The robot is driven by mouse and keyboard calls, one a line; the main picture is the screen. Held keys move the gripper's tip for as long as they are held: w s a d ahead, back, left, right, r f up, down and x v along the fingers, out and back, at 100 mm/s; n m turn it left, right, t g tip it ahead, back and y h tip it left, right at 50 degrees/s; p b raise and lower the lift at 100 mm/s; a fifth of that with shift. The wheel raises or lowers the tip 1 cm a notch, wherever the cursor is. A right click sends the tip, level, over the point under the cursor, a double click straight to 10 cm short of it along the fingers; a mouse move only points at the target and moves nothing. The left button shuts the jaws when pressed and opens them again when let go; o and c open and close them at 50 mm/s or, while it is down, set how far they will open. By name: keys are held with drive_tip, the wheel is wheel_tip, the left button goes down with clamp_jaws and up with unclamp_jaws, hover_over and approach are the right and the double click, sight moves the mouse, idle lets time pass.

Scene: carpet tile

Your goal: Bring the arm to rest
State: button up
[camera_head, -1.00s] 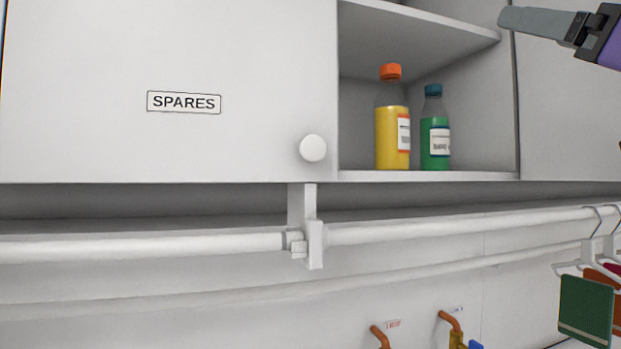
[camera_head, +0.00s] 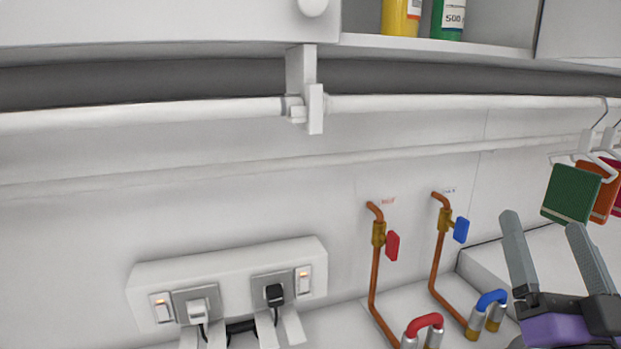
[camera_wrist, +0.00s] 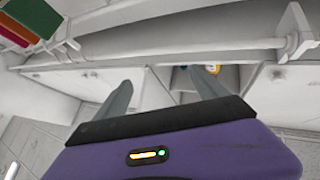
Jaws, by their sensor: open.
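My gripper (camera_head: 545,228) is at the lower right of the head view, with its two grey fingers spread and nothing between them. It points upward in the picture, in front of the white wall area and below the hanging cloths. In the wrist view my gripper (camera_wrist: 163,92) also shows both fingers apart and empty, with the purple body below. The fingers appear clear of the things around them, though the exact distance to the wall and pipes cannot be told.
A green cloth (camera_head: 571,194) hangs just above my gripper. Copper pipes with a red valve handle (camera_head: 392,246) and a blue valve handle (camera_head: 461,230) stand to its left. A socket strip (camera_head: 235,262) is lower left. A white rail (camera_head: 430,103) runs across under the cabinet.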

drive_tip(key=s+a+f+n+g+y, duration=0.1)
drive_tip(key=s+a+f+g, duration=0.2)
drive_tip(key=s+f, duration=0.8)
drive_tip(key=s+a+f+n+g+y+b, duration=0.1)
drive_tip(key=s+a+f+g, duration=0.2)
drive_tip(key=s+f, duration=0.8)
drive_tip(key=s+a+f+n+g+y, duration=0.1)
drive_tip(key=s+a+f+n+g, duration=0.1)
drive_tip(key=s+f, duration=0.9)
drive_tip(key=shift+s+a+f+g+y+b, duration=0.35)
drive_tip(key=shift+a+g, duration=0.25)
drive_tip(key=shift+a, duration=0.35)
drive_tip(key=shift+c, duration=0.4)
